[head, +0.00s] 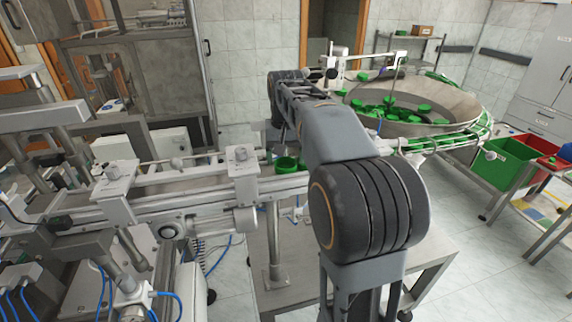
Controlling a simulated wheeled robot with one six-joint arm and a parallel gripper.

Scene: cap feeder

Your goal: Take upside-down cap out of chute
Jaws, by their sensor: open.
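A green cap (287,164) sits in the metal chute (205,182) near the middle of the head view. Its open side seems to face up, which fits an upside-down cap. A bit of green shows just left of it, and more caps to the right are partly covered by my arm. My gripper (281,146) hangs at the far end of my arm, just above and behind this cap. It is small and mostly hidden by my arm links. It is open, and I see no cap held in it. Contact with the cap cannot be told.
A round feeder bowl (455,104) with many green caps stands at the back right, and a rail of caps leads from it to the chute. A bracket (243,160) sits over the chute left of the cap. A green bin (503,163) and a red bin (537,150) stand at right.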

